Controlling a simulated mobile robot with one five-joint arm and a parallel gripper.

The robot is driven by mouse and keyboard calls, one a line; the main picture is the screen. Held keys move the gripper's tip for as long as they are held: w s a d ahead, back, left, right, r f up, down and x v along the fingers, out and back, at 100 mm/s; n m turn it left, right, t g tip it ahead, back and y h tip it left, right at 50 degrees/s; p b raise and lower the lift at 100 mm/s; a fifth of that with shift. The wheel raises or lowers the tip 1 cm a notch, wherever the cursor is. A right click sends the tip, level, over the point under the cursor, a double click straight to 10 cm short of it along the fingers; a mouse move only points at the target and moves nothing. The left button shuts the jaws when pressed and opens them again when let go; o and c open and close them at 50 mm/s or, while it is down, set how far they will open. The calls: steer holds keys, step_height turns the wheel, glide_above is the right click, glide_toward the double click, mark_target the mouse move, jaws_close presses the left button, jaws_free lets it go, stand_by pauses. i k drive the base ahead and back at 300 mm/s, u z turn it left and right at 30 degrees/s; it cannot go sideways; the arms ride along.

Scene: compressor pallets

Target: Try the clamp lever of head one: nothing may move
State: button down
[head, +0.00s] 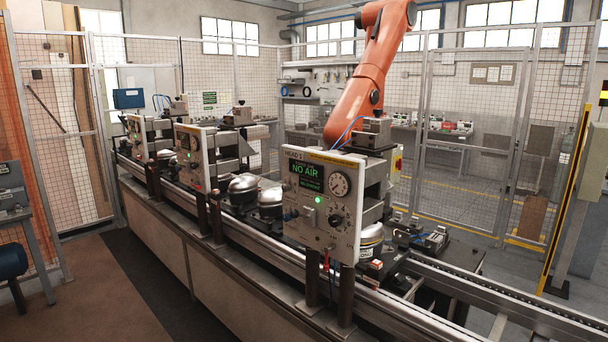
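Head one is a grey panel (320,200) facing me at the middle right, labelled HEAD 1. Its green display (307,176) reads NO AIR, with smaller text below that I cannot read. A round dial gauge (340,184), a lit green lamp (319,199) and a dark knob (335,220) are on its face. A small red part (326,259) hangs at its lower edge; I cannot tell whether it is the clamp lever. A shiny metal compressor shell (370,240) sits behind the panel's right side. My gripper is not in view.
A conveyor line (470,305) runs from front right to back left. Two similar heads (196,155) (137,137) stand farther along, with metal shells (243,184) between. An orange arm (375,65) rises behind head one. Mesh fencing (470,150) encloses the far side. Floor at front left (90,290) is clear.

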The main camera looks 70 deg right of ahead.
mark_target(294, 214)
steer(key=u, duration=0.65)
steer(key=k, duration=0.1)
steer(key=z, duration=2.85)
steer(key=k, duration=0.9)
steer(key=u, duration=0.15)
steer(key=i, duration=0.9)
steer(key=u, duration=0.3)
steer(key=k, duration=1.3)
steer(key=u, duration=0.4)
steer(key=i, duration=1.65)
